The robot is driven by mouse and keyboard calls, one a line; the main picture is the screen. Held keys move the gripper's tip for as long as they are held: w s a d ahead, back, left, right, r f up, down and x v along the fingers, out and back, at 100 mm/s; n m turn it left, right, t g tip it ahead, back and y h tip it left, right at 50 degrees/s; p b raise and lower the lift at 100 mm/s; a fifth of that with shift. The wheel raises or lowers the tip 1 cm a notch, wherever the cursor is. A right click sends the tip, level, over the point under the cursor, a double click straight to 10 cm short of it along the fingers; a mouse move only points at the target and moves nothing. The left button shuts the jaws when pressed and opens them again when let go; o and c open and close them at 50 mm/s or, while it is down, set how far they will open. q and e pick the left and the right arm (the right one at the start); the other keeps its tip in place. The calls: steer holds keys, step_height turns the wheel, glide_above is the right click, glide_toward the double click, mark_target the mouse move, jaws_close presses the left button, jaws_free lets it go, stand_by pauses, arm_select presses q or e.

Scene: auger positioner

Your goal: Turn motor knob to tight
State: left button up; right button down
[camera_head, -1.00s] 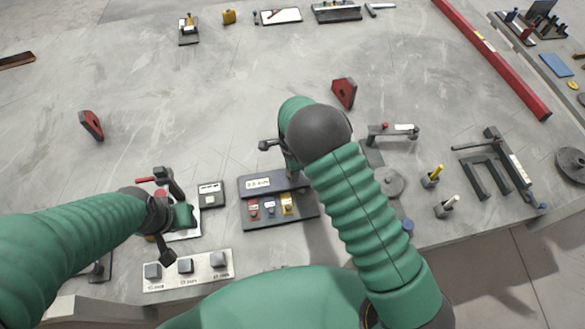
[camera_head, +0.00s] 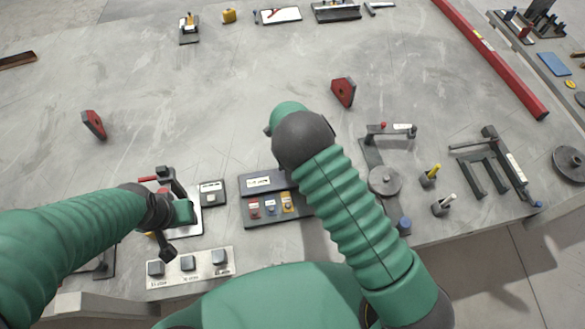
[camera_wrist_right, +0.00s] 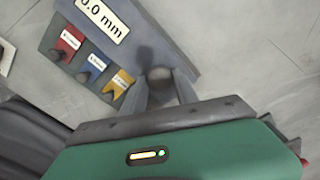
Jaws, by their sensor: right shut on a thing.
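A dark panel (camera_head: 262,181) with a white readout plate lies in front of me. It carries a red tag (camera_wrist_right: 70,40), a blue tag (camera_wrist_right: 93,64) and a yellow tag (camera_wrist_right: 119,83) with dark knobs beside them. In the right wrist view the readout (camera_wrist_right: 103,16) ends in "0 mm". My right gripper (camera_wrist_right: 160,88) is shut on a dark round knob (camera_wrist_right: 159,77) at the panel's edge. In the head view my right arm hides that gripper and knob. My left gripper (camera_head: 180,212) is over a small fixture at the left; its jaw opening cannot be made out.
A pale strip with several grey blocks (camera_head: 188,264) lies at the near left. A small dark plate (camera_head: 211,193) sits left of the panel. Red pieces (camera_head: 93,124) (camera_head: 343,91) stand farther back. Gauges and a disc (camera_head: 384,181) are at right. The table's middle back is clear.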

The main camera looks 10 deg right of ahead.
steer(key=shift+w+a, duration=0.1)
steer(key=shift+w, duration=0.05)
steer(key=c, duration=1.3)
jaws_free()
steer(key=o, duration=0.4)
steer(key=shift+a, duration=0.1)
step_height(320, 180, up, 17)
steer(key=shift+f+b, duration=0.1)
steer(key=shift+b, duration=0.6)
